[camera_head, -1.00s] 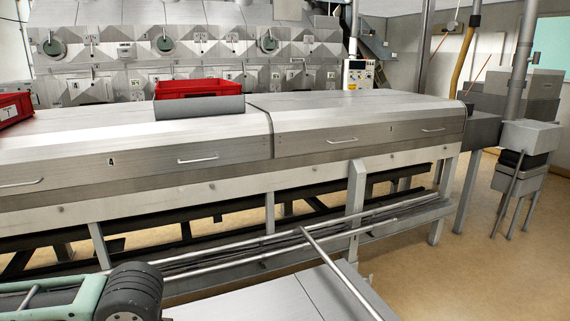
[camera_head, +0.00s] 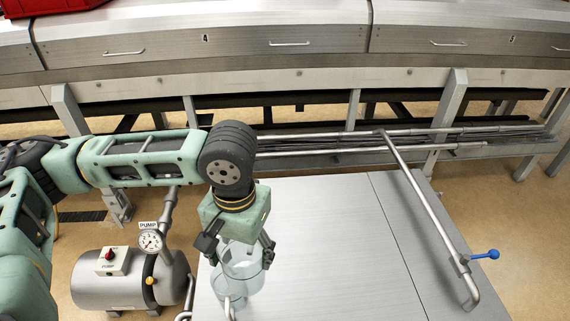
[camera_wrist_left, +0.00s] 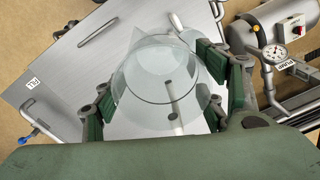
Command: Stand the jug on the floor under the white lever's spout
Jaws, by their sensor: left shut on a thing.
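The clear, see-through jug (camera_head: 241,270) is held by my left gripper (camera_head: 239,253) above the left part of the grey metal table top. In the left wrist view the jug (camera_wrist_left: 158,72) sits between the two green fingers of the left gripper (camera_wrist_left: 165,100), which are shut on its sides. A pipe with a blue lever (camera_head: 486,255) bends down at the right edge of the table. I cannot make out a white lever or its spout. My right gripper is not in view.
The metal table top (camera_head: 330,230) is bare to the right of the jug. A pump tank (camera_head: 125,280) with a gauge (camera_head: 150,240) stands on the floor at left. The long machine hood (camera_head: 250,45) runs behind. Open floor (camera_head: 535,215) lies at right.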

